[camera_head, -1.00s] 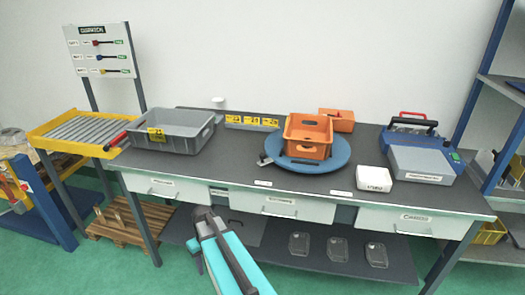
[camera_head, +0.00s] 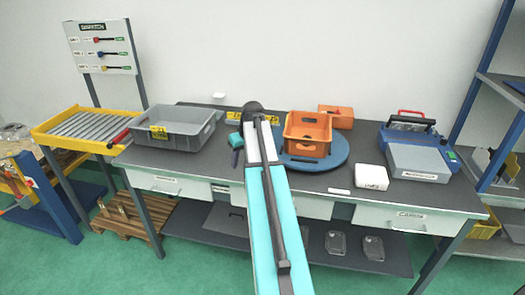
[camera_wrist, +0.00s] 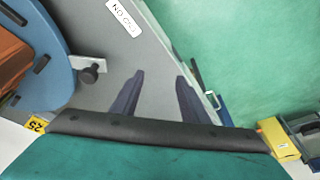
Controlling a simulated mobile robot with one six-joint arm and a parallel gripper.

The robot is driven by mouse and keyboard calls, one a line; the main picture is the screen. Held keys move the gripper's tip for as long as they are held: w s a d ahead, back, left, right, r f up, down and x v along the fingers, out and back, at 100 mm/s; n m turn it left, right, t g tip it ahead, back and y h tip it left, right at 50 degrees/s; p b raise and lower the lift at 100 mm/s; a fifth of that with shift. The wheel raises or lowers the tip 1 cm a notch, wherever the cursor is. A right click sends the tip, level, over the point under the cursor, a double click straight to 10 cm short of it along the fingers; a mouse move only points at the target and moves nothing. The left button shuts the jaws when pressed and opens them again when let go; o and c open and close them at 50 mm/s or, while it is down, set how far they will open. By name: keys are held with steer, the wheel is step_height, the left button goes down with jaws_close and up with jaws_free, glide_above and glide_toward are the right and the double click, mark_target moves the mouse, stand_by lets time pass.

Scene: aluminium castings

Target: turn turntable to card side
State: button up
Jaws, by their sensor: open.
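The blue round turntable (camera_head: 335,162) lies on the grey bench, with an orange crate (camera_head: 308,134) on top of it. In the wrist view the turntable (camera_wrist: 45,82) is at the left, and its rim carries a metal tab with a dark knob (camera_wrist: 91,74). My gripper (camera_wrist: 159,74) is open and empty above the bench; the knob is just left of its left finger, apart from it and not between the fingers. In the head view my gripper (camera_head: 236,158) is left of the turntable, and my arm hides the turntable's left edge and the knob.
A grey bin (camera_head: 180,132) stands left of my gripper. A white box (camera_head: 373,177) and a blue case with a grey top (camera_head: 420,160) are to the right. Another orange block (camera_head: 337,115) and yellow labels lie behind. The bench front edge is close in the wrist view.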

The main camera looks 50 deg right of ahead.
steer(key=s+d+r, duration=0.5)
steer(key=d+r, duration=0.5)
steer(key=d, duration=0.1)
steer(key=shift+d+r+t+h, duration=0.3)
steer(key=shift+d+h, duration=0.05)
steer(key=shift+h, duration=0.05)
steer(key=shift+f, duration=0.1)
steer(key=shift+p+x, duration=1.9)
steer(key=shift+x, duration=4.85)
steer(key=shift+w, duration=0.15)
jaws_close()
steer(key=shift+a, duration=0.75)
steer(key=shift+d, duration=0.5)
steer(key=shift+w+a, duration=0.1)
